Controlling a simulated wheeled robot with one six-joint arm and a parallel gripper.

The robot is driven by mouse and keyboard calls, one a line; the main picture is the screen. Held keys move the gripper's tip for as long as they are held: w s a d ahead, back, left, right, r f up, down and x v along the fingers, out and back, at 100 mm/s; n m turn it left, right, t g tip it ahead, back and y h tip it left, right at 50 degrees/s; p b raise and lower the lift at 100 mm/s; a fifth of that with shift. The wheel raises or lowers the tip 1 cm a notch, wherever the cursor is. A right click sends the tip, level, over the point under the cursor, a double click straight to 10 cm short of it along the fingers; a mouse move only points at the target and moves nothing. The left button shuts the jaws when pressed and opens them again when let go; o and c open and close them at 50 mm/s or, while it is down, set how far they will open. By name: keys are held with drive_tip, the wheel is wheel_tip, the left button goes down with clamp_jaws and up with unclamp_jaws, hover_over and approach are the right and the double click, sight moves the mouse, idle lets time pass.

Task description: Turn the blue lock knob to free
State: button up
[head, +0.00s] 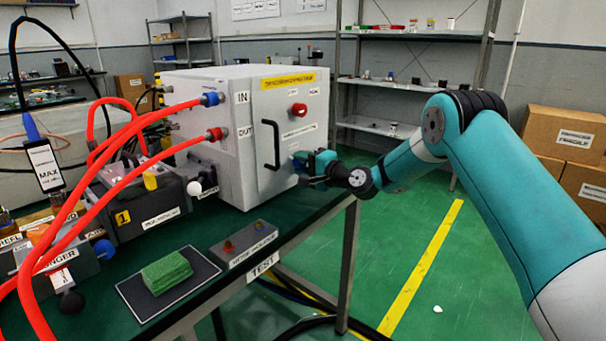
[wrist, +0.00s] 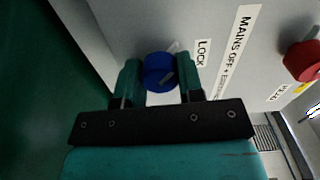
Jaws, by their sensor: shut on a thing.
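The blue lock knob (wrist: 158,70) sits on the grey front of the generator cabinet (head: 222,150), beside the label LOCK. A pale pointer mark shows on the knob in the wrist view, set at a slant. My gripper (wrist: 160,82) is shut on the knob, one teal finger on each side of it. In the head view my gripper (head: 310,165) reaches the lower right of the cabinet front, and the knob is mostly hidden there by the fingers.
A red knob (head: 298,109) is higher on the front and also shows in the wrist view (wrist: 302,60). A black door handle (head: 272,145) stands out left of my gripper. Red hoses (head: 130,128) run into the cabinet's left side. The green floor to the right is mostly free.

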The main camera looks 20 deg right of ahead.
drive_tip(key=n+b, duration=0.4)
drive_tip(key=shift+f+n+b, duration=0.3)
drive_tip(key=shift+f, duration=0.05)
drive_tip(key=n+b, duration=0.3)
drive_tip(key=shift+r+n+b, duration=0.2)
drive_tip(key=shift+n+b, duration=0.15)
drive_tip(key=shift+n, duration=0.05)
drive_tip(key=o, duration=0.9)
drive_tip(key=shift+r, duration=0.1)
drive_tip(key=b+v, duration=0.1)
drive_tip(key=v, duration=1.6)
drive_tip(key=shift+s+d, duration=0.15)
